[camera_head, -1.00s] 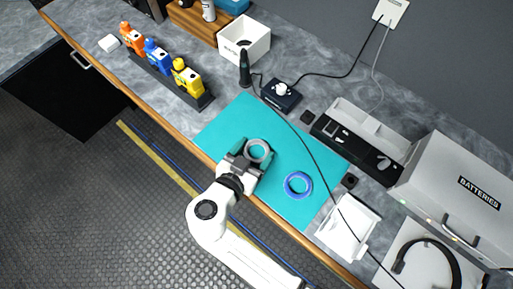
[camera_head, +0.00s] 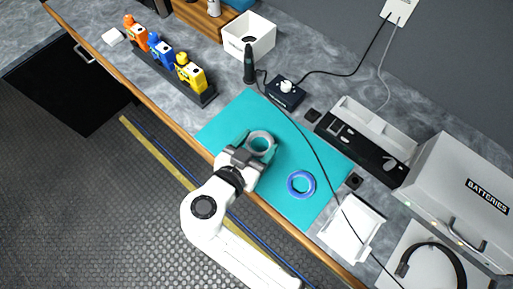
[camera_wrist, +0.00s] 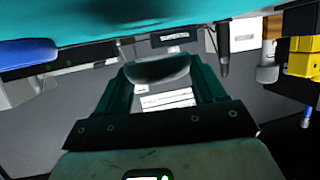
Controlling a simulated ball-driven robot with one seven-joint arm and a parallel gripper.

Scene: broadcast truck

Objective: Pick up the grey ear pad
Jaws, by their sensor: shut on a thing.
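The grey ear pad (camera_head: 262,135) is a thick ring between the fingers of my gripper (camera_head: 257,147), over the teal mat. My gripper is shut on it. In the wrist view the ear pad (camera_wrist: 158,68) spans the gap between the two fingers of my gripper (camera_wrist: 160,80). Grey background shows between it and the mat, so it appears held a little above the mat. Its lower side is partly hidden by the gripper in the head view.
A blue ring (camera_head: 290,187) lies on the teal mat (camera_head: 225,125), right of the gripper. A black cable crosses the mat's right side. A white tray (camera_head: 333,240), a batteries case (camera_head: 450,185), a control box (camera_head: 283,96), a white bin (camera_head: 262,47) and colored figures (camera_head: 161,53) surround it.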

